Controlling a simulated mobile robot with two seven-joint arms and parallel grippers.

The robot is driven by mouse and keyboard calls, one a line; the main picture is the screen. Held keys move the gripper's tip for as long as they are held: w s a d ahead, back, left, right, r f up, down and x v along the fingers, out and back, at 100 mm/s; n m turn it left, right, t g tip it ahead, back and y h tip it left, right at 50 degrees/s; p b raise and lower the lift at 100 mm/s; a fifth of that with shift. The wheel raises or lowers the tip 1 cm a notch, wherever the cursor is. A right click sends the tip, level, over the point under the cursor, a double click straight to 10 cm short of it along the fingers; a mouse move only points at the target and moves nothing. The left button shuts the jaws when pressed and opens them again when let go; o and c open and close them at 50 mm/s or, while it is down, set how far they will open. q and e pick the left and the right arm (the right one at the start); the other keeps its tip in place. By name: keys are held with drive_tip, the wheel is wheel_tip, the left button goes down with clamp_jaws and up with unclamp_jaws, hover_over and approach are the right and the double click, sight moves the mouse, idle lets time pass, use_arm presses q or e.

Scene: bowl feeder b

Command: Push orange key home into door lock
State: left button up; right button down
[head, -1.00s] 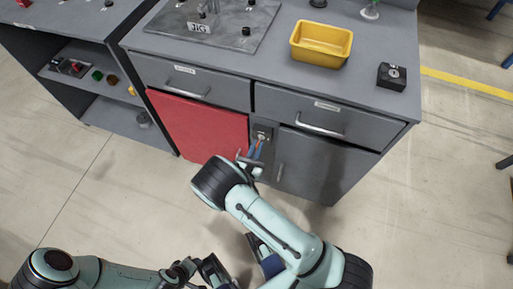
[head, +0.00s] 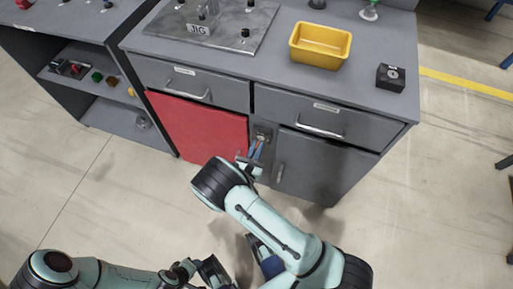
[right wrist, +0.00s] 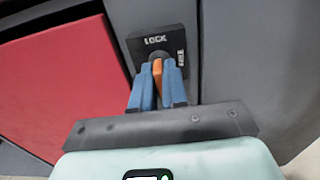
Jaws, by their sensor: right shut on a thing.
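The orange key (right wrist: 157,72) is between the two blue fingers of my right gripper (right wrist: 160,80), which is shut on it. The key points at the round keyway of the dark door lock (right wrist: 158,45), marked LOCK. The key's front end meets the lock or lies very close to it; how deep it sits is hidden by the fingers. In the head view my right gripper (head: 256,150) is at the lock (head: 262,133), between the red panel and the grey door. My left arm is low at the left; its finger opening is unclear.
The red panel (head: 200,127) is left of the lock and the grey door (head: 310,165) with a handle is right. Drawers with bar handles are above. A yellow bin (head: 320,45), a black box (head: 390,78) and the jig plate (head: 215,22) are on the bench top.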

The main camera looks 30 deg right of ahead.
use_arm(q)
drive_tip(key=shift+r+p, duration=0.3)
drive_tip(key=shift+r, duration=0.05)
use_arm(e)
drive_tip(key=shift+x, duration=0.8)
idle(2.2)
drive_tip(key=c, duration=1.1)
unclamp_jaws()
drive_tip(key=shift+v, duration=0.9)
use_arm(q)
drive_tip(key=shift+g+h, duration=0.3)
drive_tip(key=shift+g, duration=0.5)
drive_tip(key=s, duration=0.1)
drive_tip(key=s+d+r, duration=0.1)
drive_tip(key=s, duration=0.1)
drive_tip(key=s+d+p, duration=0.1)
drive_tip(key=shift+s+r, duration=0.15)
drive_tip(key=shift+r, duration=0.1)
use_arm(e)
drive_tip(key=v, duration=1.1)
drive_tip(key=shift+s+a, duration=0.2)
drive_tip(key=shift+a, duration=0.05)
